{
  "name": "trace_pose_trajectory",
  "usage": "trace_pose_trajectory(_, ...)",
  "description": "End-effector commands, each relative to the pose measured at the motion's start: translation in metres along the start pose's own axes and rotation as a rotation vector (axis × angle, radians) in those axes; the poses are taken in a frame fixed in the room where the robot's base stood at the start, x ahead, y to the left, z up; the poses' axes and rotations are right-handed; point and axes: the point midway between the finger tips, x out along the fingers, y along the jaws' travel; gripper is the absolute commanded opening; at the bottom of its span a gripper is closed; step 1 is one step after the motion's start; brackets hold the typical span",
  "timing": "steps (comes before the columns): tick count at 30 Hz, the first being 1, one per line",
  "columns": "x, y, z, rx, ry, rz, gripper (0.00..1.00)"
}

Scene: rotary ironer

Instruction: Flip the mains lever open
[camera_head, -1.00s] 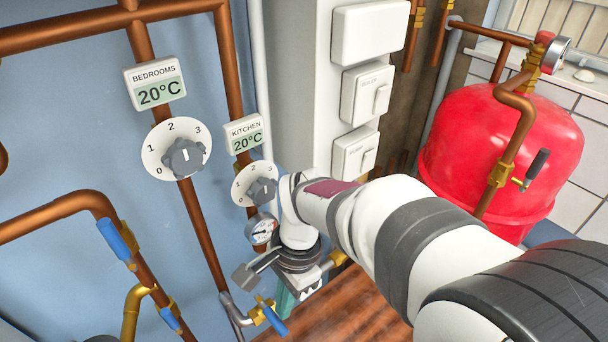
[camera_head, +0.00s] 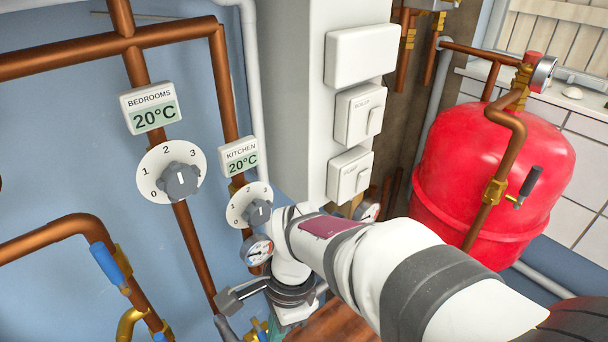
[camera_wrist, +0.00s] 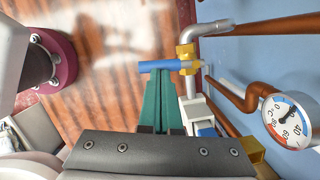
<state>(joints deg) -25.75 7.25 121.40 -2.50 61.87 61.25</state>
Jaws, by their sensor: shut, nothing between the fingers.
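A blue lever (camera_wrist: 155,66) on a brass valve (camera_wrist: 187,58) with a grey pipe shows in the wrist view; no label names it as the mains lever. The lever points left from the valve, across the pipe's run. My gripper (camera_wrist: 160,76) has teal fingers that are shut and empty. Their tips are right at the lever; I cannot tell if they touch it. In the head view my gripper (camera_head: 288,328) is low at the bottom edge, and the brass valve (camera_head: 257,328) is just left of it, with the lever mostly hidden.
A temperature gauge (camera_wrist: 287,121) and copper pipe are right of my fingers in the wrist view. Dials (camera_head: 170,172), more copper pipes and white switches (camera_head: 359,113) line the wall. A red tank (camera_head: 490,170) stands at right.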

Motion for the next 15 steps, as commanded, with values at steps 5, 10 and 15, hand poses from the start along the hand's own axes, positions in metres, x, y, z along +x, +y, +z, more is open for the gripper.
trace_pose_trajectory(5, 0.001, 0.003, 0.006, 0.119, 0.000, -0.024, 0.00)
trace_pose_trajectory(10, 0.003, 0.004, 0.013, 0.259, 0.000, -0.052, 0.00)
trace_pose_trajectory(15, 0.004, 0.005, 0.020, 0.393, 0.000, -0.078, 0.00)
